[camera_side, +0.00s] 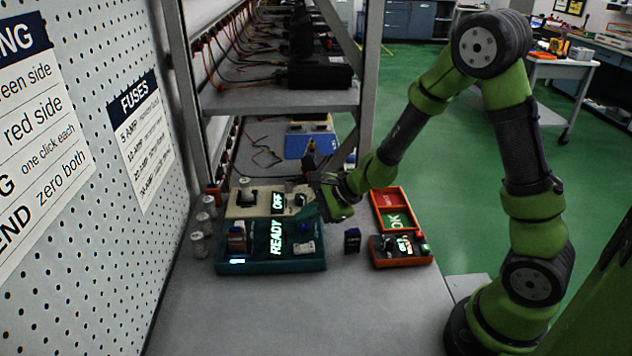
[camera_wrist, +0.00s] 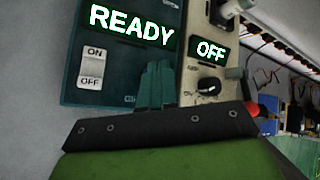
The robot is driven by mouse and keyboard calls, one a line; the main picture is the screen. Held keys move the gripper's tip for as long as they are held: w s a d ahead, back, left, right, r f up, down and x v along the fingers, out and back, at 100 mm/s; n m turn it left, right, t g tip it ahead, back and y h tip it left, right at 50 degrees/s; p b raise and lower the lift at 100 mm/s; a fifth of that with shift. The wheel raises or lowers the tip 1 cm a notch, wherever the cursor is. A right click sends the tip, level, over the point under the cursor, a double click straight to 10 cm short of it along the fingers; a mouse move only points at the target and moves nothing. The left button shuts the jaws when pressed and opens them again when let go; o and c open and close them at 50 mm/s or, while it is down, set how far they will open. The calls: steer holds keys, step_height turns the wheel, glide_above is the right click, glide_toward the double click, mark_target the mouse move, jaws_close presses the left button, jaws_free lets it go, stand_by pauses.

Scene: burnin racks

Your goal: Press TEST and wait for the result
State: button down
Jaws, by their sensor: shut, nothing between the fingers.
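A teal unit (camera_side: 300,264) on the bench has a lit READY display (camera_side: 277,238). In the wrist view the READY display (camera_wrist: 132,25) sits above a white ON/OFF rocker switch (camera_wrist: 92,68). A beige unit (camera_side: 243,211) behind it has an OFF display (camera_side: 278,202) and a black knob (camera_wrist: 208,86). My gripper (camera_side: 322,208) is over the right end of these units. In the wrist view my gripper (camera_wrist: 157,72) is shut and empty, its fingertips in front of the teal unit's edge; contact cannot be told. No TEST label is readable.
An orange unit (camera_side: 402,264) with a small display and red and green buttons stands to the right. Behind it is a red and green OK tray (camera_side: 392,198). A small dark block (camera_side: 352,240) stands between the units. Jars (camera_side: 199,244) line the left. The front bench is clear.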

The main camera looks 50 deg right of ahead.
mark_target(307, 226)
steer(key=shift+f, duration=0.3)
steer(key=shift+r, duration=0.1)
stand_by(0.4)
steer(key=shift+r, duration=0.8)
steer(key=shift+r, duration=2.5)
